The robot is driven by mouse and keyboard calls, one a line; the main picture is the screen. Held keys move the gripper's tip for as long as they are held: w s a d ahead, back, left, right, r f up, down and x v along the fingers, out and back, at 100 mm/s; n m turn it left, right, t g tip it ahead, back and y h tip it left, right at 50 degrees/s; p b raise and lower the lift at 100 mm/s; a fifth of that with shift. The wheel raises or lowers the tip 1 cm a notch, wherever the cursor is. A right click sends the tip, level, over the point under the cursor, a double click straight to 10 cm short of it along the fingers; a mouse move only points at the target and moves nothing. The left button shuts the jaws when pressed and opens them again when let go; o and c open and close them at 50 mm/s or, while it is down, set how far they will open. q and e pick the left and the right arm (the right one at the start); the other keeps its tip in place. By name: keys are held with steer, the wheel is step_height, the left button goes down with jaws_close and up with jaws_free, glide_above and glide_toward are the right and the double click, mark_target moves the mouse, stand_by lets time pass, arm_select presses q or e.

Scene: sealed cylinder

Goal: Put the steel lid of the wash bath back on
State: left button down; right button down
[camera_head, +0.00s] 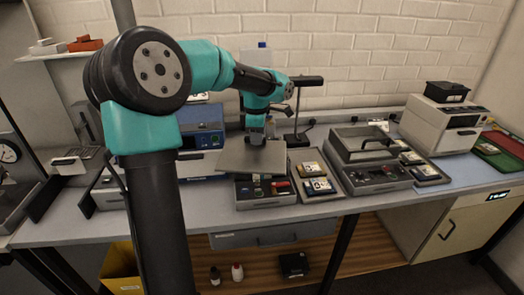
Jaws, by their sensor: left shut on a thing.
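My left gripper (256,138) is shut on a flat grey steel lid (236,160), gripping it from above near its back middle. The lid looks roughly level. My right gripper is not in view.
To the right is a larger unit with a handled cover (365,143), and trays with small cards (318,186) lie beside it. A blue instrument (203,138) stands behind left, a white one (441,125) at the right. A lamp stand (297,110) rises behind the lid.

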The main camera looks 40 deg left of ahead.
arm_select(q)
steer(key=shift+w+d+f+n, duration=0.1)
steer(key=shift+d+f+n, duration=0.1)
steer(key=shift+f+n, duration=0.45)
steer(key=shift+d+f+n, duration=0.2)
steer(key=shift+f+n, duration=0.2)
steer(key=shift+n, duration=0.35)
steer(key=w+a+f, duration=0.1)
steer(key=w+a, duration=0.9)
steer(key=a, duration=0.1)
steer(key=shift+w+a+f, duration=0.15)
steer(key=shift+a, duration=0.05)
steer(key=shift+w+a+f, duration=0.1)
steer(key=shift+a+f, duration=0.05)
steer(key=shift+f, duration=0.75)
steer(key=shift+w+a+f, duration=0.1)
steer(key=shift+f, duration=0.8)
steer(key=shift+f, duration=0.6)
